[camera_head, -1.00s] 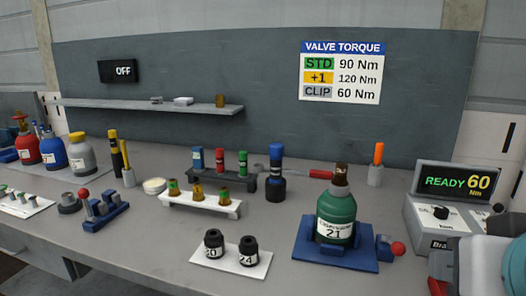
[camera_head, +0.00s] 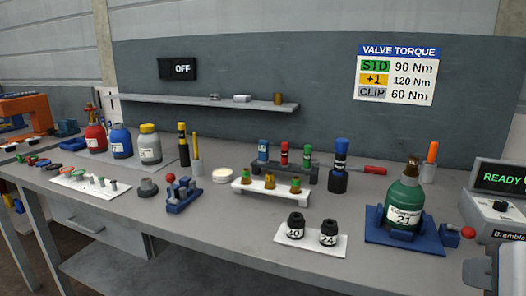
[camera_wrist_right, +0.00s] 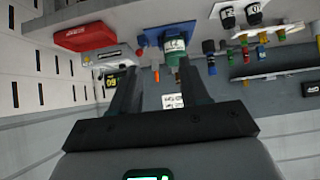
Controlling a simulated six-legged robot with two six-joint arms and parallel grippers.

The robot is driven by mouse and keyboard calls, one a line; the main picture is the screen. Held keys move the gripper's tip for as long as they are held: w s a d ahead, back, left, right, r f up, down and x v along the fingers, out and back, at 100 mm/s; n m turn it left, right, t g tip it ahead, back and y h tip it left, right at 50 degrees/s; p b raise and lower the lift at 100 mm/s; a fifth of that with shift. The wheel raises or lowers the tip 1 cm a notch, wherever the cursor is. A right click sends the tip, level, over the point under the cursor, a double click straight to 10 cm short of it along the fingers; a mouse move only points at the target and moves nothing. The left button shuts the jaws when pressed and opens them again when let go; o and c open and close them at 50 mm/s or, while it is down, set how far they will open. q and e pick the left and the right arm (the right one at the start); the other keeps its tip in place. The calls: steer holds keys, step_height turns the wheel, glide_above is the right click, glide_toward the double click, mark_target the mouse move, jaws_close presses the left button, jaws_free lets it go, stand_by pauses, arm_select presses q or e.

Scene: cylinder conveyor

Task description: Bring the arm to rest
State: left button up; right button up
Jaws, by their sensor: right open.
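My right gripper (camera_wrist_right: 158,82) shows in the right wrist view with its two dark fingers well apart. No held object shows between them. The bench appears upside down beyond the fingers, with the green cylinder (camera_wrist_right: 175,48) in its blue cradle (camera_wrist_right: 152,37) past the fingertips. The head view shows this green cylinder (camera_head: 404,205), labelled 21, upright in the blue cradle (camera_head: 378,236) with a brown valve on top. Only a cut-off piece of what looks like my right arm shows at the lower right corner. My left gripper is not in view.
The torque unit (camera_head: 500,212) stands at the bench's right. Black sockets on a white plate (camera_head: 283,237), a white valve rack (camera_head: 254,196) and red, blue and grey cylinders (camera_head: 149,146) stand further left. A red box (camera_wrist_right: 85,37) shows in the wrist view. Bare bench (camera_head: 240,260) lies in front.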

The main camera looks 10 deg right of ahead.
steer(key=w+a+f+n+g+y, duration=0.2)
steer(key=w+a+f+n, duration=0.3)
steer(key=w+a+f, duration=0.5)
steer(key=w+a+f+n+g+y, duration=0.15)
steer(key=a+f, duration=0.25)
steer(key=f, duration=0.5)
steer(key=w+a+f+n+g+y, duration=0.1)
steer(key=a+f+n+g, duration=0.15)
steer(key=f, duration=0.75)
steer(key=s+a+f+m+g+y, duration=0.1)
steer(key=s+f+y, duration=0.1)
steer(key=f, duration=0.8)
steer(key=s+a+f+m+g+y, duration=0.1)
steer(key=a+f+y, duration=0.1)
steer(key=f, duration=0.7)
steer(key=s+d+f+m, duration=0.3)
steer(key=s+f, duration=0.6)
steer(key=f, duration=0.5)
step_height(320, 180, up, 15)
steer(key=p, duration=1.5)
steer(key=shift+d+r, duration=0.15)
